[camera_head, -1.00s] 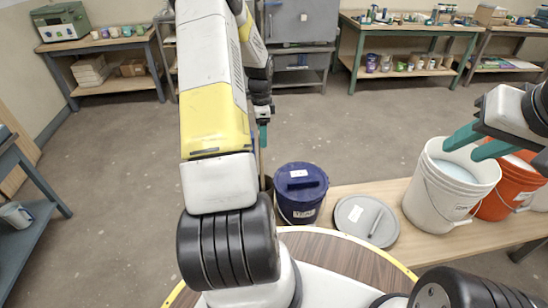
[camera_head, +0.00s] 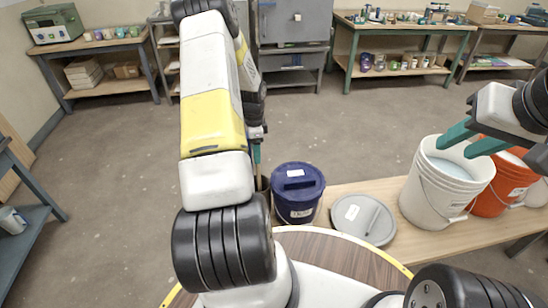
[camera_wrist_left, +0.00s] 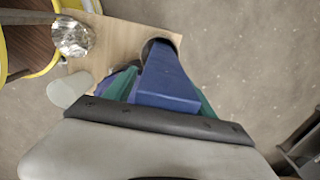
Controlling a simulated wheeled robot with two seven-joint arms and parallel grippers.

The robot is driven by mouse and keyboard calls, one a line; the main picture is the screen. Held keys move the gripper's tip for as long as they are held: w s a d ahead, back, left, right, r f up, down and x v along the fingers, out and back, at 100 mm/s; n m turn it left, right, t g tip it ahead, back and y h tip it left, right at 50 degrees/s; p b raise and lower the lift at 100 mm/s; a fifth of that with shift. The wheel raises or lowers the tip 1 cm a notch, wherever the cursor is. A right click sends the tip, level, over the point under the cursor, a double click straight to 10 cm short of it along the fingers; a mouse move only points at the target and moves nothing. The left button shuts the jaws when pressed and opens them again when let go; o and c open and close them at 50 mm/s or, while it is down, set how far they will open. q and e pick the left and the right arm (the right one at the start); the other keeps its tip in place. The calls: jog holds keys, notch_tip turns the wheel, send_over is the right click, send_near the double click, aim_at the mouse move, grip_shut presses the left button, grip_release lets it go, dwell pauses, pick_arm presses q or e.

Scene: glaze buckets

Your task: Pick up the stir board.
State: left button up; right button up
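The stir board (camera_wrist_left: 165,80) shows in the left wrist view as a blue, flat-sided piece. It runs away from the camera to the dark mouth of a pot (camera_wrist_left: 153,45). My left gripper (camera_wrist_left: 165,100) has one teal finger on each side of the board. The fingers stand wide apart, and their contact with it is hidden. In the head view my left gripper (camera_head: 257,148) is above the pot beside the navy bucket, largely hidden by my arm. My right gripper (camera_head: 472,140) is open and empty above the white bucket.
A lidded navy bucket (camera_head: 299,205), a grey lid (camera_head: 350,230), a white bucket (camera_head: 412,208) with pale contents and an orange bucket (camera_head: 492,200) stand on a wooden bench (camera_head: 440,243). A round brown table (camera_head: 340,258) is close in front of me. Open floor lies beyond.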

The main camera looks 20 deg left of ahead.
pick_arm(q)
grip_shut()
jog(key=shift+r, duration=0.1)
notch_tip(320, 180, up, 18)
jog(key=s+d, duration=1.2)
jog(key=d, duration=0.1)
jog(key=shift+r, duration=0.4)
jog(key=shift+s+d, duration=0.1)
jog(key=shift+d, duration=0.05)
